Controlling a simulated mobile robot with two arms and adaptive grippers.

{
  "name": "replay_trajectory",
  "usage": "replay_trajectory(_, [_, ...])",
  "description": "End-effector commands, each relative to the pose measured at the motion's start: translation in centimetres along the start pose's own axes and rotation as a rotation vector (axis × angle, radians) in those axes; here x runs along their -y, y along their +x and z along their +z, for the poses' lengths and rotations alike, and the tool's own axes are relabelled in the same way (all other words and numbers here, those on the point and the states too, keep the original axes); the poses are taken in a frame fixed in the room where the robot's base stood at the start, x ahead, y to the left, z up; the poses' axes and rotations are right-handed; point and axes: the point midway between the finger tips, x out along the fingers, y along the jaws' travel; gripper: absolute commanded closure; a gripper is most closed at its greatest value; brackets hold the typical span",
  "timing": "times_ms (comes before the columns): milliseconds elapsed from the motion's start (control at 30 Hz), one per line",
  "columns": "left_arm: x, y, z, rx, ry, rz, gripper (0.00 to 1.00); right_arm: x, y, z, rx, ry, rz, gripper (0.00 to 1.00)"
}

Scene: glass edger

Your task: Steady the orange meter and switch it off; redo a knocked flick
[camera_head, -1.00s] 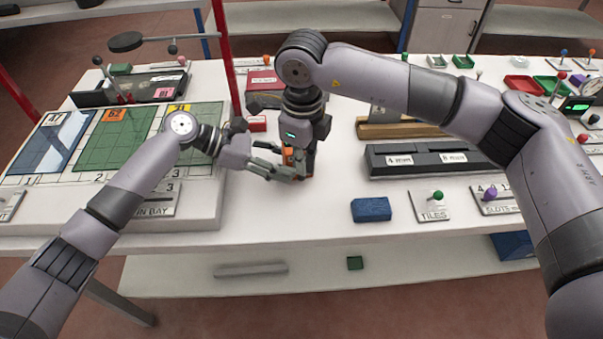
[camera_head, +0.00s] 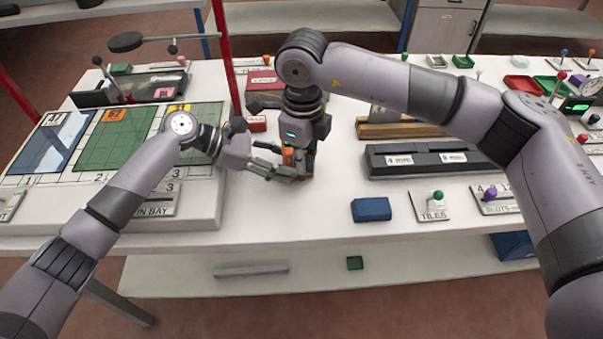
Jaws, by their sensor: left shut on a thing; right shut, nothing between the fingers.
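The orange meter (camera_head: 288,157) stands on the white table near the middle, mostly hidden by my grippers. My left gripper (camera_head: 290,173) comes in low from the left and is shut on the meter, its fingers around the lower part. My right gripper (camera_head: 302,160) points down from above at the meter, its fingers shut with nothing between them. The switch on the meter is hidden, so I cannot tell its position or whether the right fingertips touch it.
A blue block (camera_head: 371,209) and a TILES plate with a green knob (camera_head: 437,196) lie to the right. A dark slotted box (camera_head: 425,160) stands behind them. The raised board with green and blue sheets (camera_head: 110,210) is at left. A red post (camera_head: 226,60) rises behind.

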Motion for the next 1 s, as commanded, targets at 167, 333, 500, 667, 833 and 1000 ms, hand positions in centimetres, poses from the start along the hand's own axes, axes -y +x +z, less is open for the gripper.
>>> replay_trajectory(167, [0.0,0.0,-0.1,-0.001,0.000,-0.001,0.72,0.0,0.2,0.0,-0.001,0.000,0.000,1.00])
replay_trajectory(333, [0.0,0.0,0.0,-0.001,0.000,-0.001,0.72,0.0,1.6,0.0,0.000,0.000,0.000,1.00])
replay_trajectory(500, [0.0,0.0,0.0,-0.001,0.000,-0.001,0.72,0.0,1.6,0.0,0.000,0.000,0.000,1.00])
replay_trajectory(667, [0.0,0.0,0.0,-0.001,0.000,-0.001,0.72,0.0,1.1,0.0,0.001,0.000,0.000,1.00])
replay_trajectory(833, [0.0,0.0,-0.1,-0.001,0.000,-0.001,0.72,-0.2,-0.2,-0.2,0.001,0.001,-0.001,1.00])
replay_trajectory(1000, [0.0,0.0,-0.1,-0.001,0.000,-0.001,0.72,-0.3,-1.6,-0.3,0.001,0.001,-0.001,1.00])
